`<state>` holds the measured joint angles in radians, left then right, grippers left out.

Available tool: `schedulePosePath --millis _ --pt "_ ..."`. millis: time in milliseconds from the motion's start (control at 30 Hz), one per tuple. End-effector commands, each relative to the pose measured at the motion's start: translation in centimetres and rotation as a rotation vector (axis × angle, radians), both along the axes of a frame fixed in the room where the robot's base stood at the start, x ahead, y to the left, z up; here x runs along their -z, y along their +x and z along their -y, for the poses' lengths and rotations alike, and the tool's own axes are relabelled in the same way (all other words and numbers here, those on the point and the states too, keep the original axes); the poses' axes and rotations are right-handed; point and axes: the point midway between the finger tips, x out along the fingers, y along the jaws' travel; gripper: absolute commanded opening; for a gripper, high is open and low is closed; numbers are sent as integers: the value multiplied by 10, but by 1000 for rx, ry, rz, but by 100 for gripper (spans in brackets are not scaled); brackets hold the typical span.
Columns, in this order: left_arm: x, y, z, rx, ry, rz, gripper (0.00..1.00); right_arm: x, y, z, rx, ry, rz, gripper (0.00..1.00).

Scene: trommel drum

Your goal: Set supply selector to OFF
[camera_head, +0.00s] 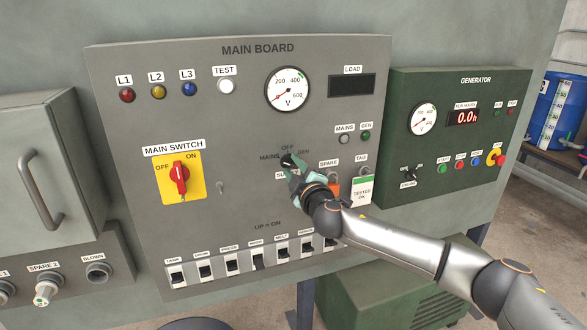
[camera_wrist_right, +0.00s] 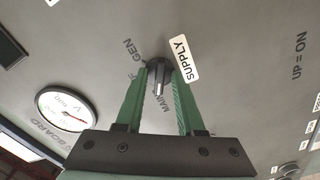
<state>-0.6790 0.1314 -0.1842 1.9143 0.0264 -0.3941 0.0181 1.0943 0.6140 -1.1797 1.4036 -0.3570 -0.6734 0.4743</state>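The supply selector (camera_head: 287,160) is a small black rotary knob on the main board, with MAINS at its left, OFF above and GEN at its right. In the wrist view the selector (camera_wrist_right: 158,76) has a light pointer mark facing down the picture, roughly towards the MAINS side. The SUPPLY label (camera_wrist_right: 184,58) is beside it. My right gripper (camera_head: 291,168) is at the knob, partly hiding it in the head view. Its two green fingers (camera_wrist_right: 160,78) stand on either side of the knob, apart, with no clear grip visible. My left gripper is not in view.
The red main switch (camera_head: 179,178) on its yellow plate is at the left. A row of breakers (camera_head: 232,262) runs below. A padlock and tag (camera_head: 361,190) hang close to the right of my gripper. The green generator panel (camera_head: 460,160) adjoins on the right.

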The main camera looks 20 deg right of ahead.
Motion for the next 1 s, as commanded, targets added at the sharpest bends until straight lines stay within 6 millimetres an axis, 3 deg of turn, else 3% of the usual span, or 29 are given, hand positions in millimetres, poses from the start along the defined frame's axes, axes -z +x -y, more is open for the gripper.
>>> schedulePosePath --millis 33,300,1000 --pt "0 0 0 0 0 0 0 0 0 0 0 0 0 30" --pt "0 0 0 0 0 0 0 0 0 0 1 0 0 0" --pt "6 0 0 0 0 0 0 2 0 1 2 52 -2 0"
